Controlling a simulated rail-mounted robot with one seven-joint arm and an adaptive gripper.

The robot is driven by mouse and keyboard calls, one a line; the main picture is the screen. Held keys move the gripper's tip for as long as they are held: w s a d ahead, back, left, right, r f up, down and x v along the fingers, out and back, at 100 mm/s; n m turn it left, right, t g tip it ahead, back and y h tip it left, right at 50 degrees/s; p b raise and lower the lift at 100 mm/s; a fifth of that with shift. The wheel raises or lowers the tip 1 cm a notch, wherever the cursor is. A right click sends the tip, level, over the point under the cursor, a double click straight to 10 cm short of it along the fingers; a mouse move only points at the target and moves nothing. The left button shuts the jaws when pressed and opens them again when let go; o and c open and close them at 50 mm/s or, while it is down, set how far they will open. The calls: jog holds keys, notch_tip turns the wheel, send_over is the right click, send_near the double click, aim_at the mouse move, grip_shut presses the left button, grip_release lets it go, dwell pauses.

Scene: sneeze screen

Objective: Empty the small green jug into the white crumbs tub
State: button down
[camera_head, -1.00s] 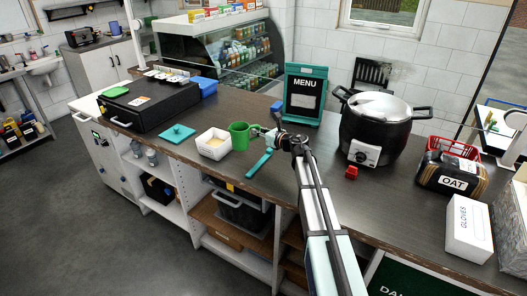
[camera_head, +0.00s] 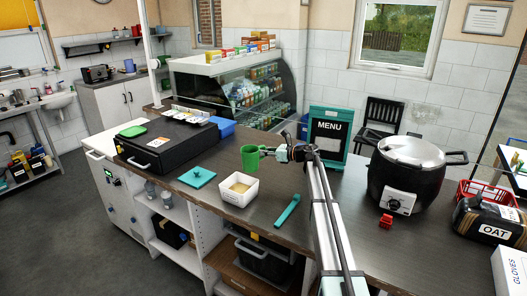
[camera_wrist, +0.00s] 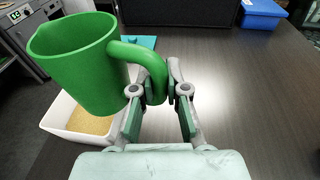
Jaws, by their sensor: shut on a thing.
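The small green jug (camera_head: 250,157) is held up above the counter, roughly upright. It also shows in the wrist view (camera_wrist: 80,65) at the upper left, its handle reaching right to my gripper. My gripper (camera_head: 282,153) is shut on the jug's handle; its fingers also show in the wrist view (camera_wrist: 158,100). The white tub (camera_head: 239,190) stands on the counter below the jug and holds tan crumbs. In the wrist view the tub (camera_wrist: 62,125) is partly hidden behind the jug.
A teal lid (camera_head: 197,177) lies left of the tub and a teal stick-like tool (camera_head: 287,210) right of it. A black cash drawer (camera_head: 155,150) stands further left. A menu stand (camera_head: 328,133) and a large black cooker (camera_head: 402,170) stand on the right.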

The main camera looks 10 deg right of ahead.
aim_at(265, 146)
jog(key=shift+f, duration=1.3)
jog(key=r+n+p, duration=0.1)
jog(key=r+h, duration=0.1)
jog(key=shift+w+d+r+n+p, duration=0.1)
jog(key=shift+d+r+n+p, duration=0.1)
jog(key=shift+r+n+p, duration=0.15)
jog(key=shift+r+n+h+p, duration=0.5)
jog(key=shift+r+n, duration=0.4)
jog(key=shift+n, duration=0.05)
jog(key=shift+a+r+n+h, duration=0.2)
jog(key=shift+r+n+h, duration=0.3)
jog(key=shift+r+n, duration=0.15)
jog(key=shift+f+t, duration=0.1)
jog(key=shift+t, duration=0.2)
jog(key=shift+d, duration=0.1)
jog(key=shift+s+a+n+h+b, duration=0.3)
jog(key=shift+n+b, duration=0.15)
jog(key=shift+b, duration=0.2)
jog(key=shift+s+a+r+n+h+b, duration=0.1)
jog(key=shift+r+n+h+b, duration=0.25)
jog(key=shift+r+n, duration=0.2)
